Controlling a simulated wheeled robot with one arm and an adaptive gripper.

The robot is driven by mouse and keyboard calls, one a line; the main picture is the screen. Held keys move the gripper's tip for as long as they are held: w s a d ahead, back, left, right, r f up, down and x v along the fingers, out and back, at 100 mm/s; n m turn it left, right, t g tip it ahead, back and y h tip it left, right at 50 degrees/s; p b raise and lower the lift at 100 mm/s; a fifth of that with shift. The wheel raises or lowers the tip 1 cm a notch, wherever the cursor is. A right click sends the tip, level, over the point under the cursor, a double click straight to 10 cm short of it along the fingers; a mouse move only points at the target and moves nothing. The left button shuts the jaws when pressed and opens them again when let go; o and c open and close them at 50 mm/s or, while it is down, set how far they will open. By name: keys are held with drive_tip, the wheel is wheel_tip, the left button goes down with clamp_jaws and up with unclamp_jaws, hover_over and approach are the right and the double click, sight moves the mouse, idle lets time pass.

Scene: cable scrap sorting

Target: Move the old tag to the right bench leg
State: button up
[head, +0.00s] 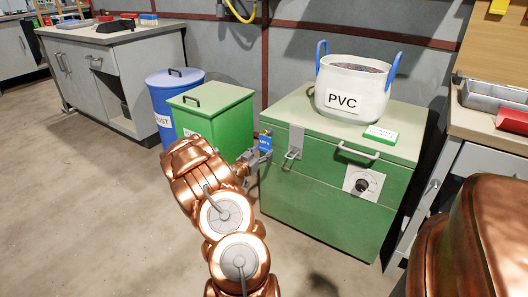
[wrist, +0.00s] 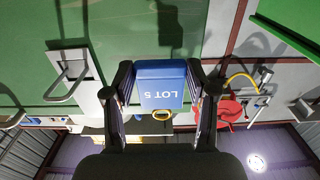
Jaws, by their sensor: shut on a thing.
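A blue tag (head: 265,142) shows at the left front corner of the green chest, by its metal latch. In the wrist view the blue tag (wrist: 160,85) reads "LOT 5" upside down and has a yellow ring at its lower edge. My gripper (head: 257,157) is shut on it; in the wrist view the fingers (wrist: 161,92) press its two sides. I cannot tell whether the tag touches the chest. The right bench (head: 490,124) stands at the right edge; its grey leg (head: 418,205) shows beside the chest, partly hidden by my copper body.
The green chest (head: 325,195) carries a white PVC bag (head: 352,88) with blue handles and a green-and-white card (head: 381,134). A green bin (head: 222,125) and a blue drum (head: 170,95) stand left of it. Open floor (head: 90,200) lies at the left.

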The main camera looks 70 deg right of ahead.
sight(264, 150)
drive_tip(key=shift+p+v, duration=0.4)
drive_tip(key=shift+v, duration=1.45)
drive_tip(key=shift+s, duration=0.1)
wheel_tip(264, 150, up, 8)
drive_tip(key=p, duration=0.4)
drive_tip(key=w+a+r+n+t+y, duration=0.1)
drive_tip(key=w+a+r+n+t, duration=0.3)
drive_tip(key=w+a, duration=0.6)
drive_tip(key=w+a+r+n+t+y, duration=0.25)
drive_tip(key=w+a+t, duration=0.35)
drive_tip(key=w, duration=0.7)
drive_tip(key=w+a+r+n+t, duration=0.4)
drive_tip(key=w+a, duration=0.3)
drive_tip(key=w, duration=0.5)
drive_tip(key=w+a+r+n+t+y, duration=0.25)
drive_tip(key=a+y, duration=0.25)
drive_tip(key=a, duration=0.9)
drive_tip(key=w+a+r+n+t+y, duration=0.2)
drive_tip(key=w+a+n+t+y, duration=0.15)
drive_tip(key=a, duration=1.05)
drive_tip(key=w+a+r+n+t+y, duration=0.2)
drive_tip(key=w+a+n+y, duration=0.3)
drive_tip(key=a, duration=0.8)
wheel_tip(264, 150, up, 37)
drive_tip(key=m+p, duration=0.1)
drive_tip(key=p, duration=3.6)
drive_tip(key=shift+s+r+y, duration=0.2)
drive_tip(key=shift+s+y, duration=0.1)
drive_tip(key=shift+s, duration=0.1)
